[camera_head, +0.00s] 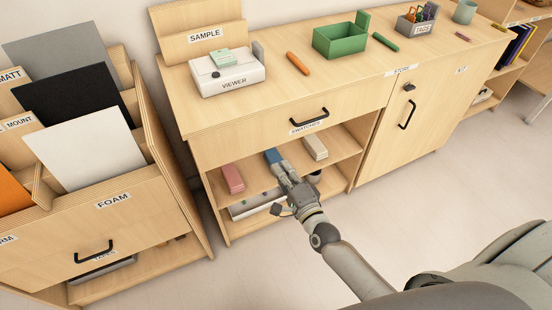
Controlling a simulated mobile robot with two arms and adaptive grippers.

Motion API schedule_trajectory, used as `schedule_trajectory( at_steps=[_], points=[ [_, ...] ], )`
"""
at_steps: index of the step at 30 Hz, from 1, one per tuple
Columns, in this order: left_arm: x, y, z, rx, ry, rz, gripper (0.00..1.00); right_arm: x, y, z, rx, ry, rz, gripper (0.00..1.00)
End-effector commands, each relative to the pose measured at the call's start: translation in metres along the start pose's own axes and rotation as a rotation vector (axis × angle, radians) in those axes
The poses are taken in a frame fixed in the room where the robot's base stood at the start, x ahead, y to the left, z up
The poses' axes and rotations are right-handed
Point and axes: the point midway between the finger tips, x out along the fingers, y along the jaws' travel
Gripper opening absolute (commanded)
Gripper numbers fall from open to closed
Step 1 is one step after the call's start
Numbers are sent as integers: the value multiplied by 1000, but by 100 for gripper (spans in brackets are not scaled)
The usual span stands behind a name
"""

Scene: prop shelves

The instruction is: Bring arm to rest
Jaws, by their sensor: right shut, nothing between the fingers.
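My right arm reaches in from the lower right to the open shelf below the swatches drawer. My right gripper (280,167) is shut and empty, its fingertips just in front of a blue block (272,155). I cannot tell whether they touch it. The gripper hides part of the shelf behind it. A pink block (233,179) lies to the left on the same shelf, and a beige block (315,147) lies to the right. My left gripper is not in view.
The drawer front (290,122) overhangs the shelf, just above my gripper. A lower shelf holds a white tray (250,208). A viewer box (227,77) and a green bin (340,40) stand on the cabinet top. A board rack (120,215) stands at left. The floor in front is clear.

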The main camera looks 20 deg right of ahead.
Motion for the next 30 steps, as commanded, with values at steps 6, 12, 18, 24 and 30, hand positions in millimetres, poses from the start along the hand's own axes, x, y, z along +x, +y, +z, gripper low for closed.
schedule_trajectory(
  at_steps=[6,12,18,24,30],
  points=[
    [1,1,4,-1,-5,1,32,-18,0,0,1,-1,1,0],
    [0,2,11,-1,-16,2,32,-20,1,0,-1,-1,2,0],
    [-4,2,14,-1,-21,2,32,-32,55,3,-152,-28,130,0],
    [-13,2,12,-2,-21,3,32,-92,186,9,-537,-178,445,0],
    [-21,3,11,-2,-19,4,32,-196,300,12,-895,-454,740,0]
  ],
)
